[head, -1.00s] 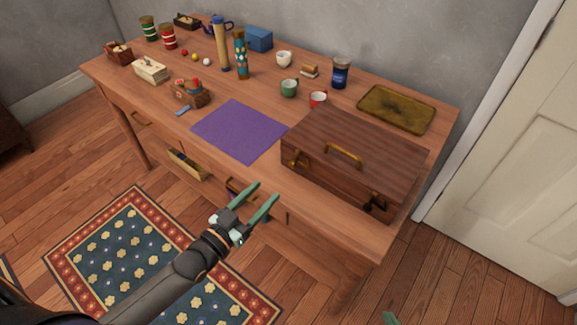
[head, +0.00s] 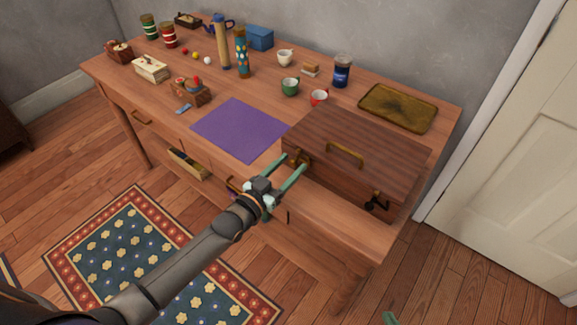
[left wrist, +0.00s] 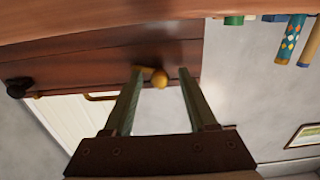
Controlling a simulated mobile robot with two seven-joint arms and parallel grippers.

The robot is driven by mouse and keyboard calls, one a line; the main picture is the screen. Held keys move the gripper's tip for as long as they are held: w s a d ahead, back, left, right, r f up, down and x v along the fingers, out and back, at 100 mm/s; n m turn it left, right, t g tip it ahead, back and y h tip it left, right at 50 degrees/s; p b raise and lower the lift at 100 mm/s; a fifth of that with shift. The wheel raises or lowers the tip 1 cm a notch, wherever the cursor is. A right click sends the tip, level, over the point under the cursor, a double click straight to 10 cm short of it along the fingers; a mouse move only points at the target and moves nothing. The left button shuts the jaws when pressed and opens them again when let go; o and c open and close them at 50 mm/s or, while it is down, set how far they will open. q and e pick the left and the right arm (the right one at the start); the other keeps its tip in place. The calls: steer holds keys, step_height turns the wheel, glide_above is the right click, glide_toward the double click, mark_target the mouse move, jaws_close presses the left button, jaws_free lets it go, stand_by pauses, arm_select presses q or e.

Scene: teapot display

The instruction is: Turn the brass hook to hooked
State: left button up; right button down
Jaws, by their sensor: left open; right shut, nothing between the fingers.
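The brass hook (head: 301,157) is on the left part of the front of the brown wooden case (head: 358,150). In the left wrist view the hook (left wrist: 159,79) shows as a short bar with a round knob, between the fingertips. My left gripper (head: 291,163) is open, with its fingers pointing at the hook, one to either side. I cannot tell whether a finger touches it. Only a green tip of my right gripper (head: 390,317) shows at the bottom edge of the head view.
An open drawer (head: 188,165) juts out below the tabletop.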

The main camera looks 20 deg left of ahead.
arm_select(q)
steer(key=c, duration=0.6)
jaws_close()
arm_select(e)
steer(key=shift+s, duration=0.2)
arm_select(q)
steer(key=shift+n, duration=0.3)
steer(key=n, duration=0.3)
steer(key=shift+p, duration=0.35)
steer(key=n, duration=0.7)
steer(key=shift+n+b, duration=0.35)
steer(key=shift+n, duration=0.85)
arm_select(e)
steer(key=shift+w, duration=0.2)
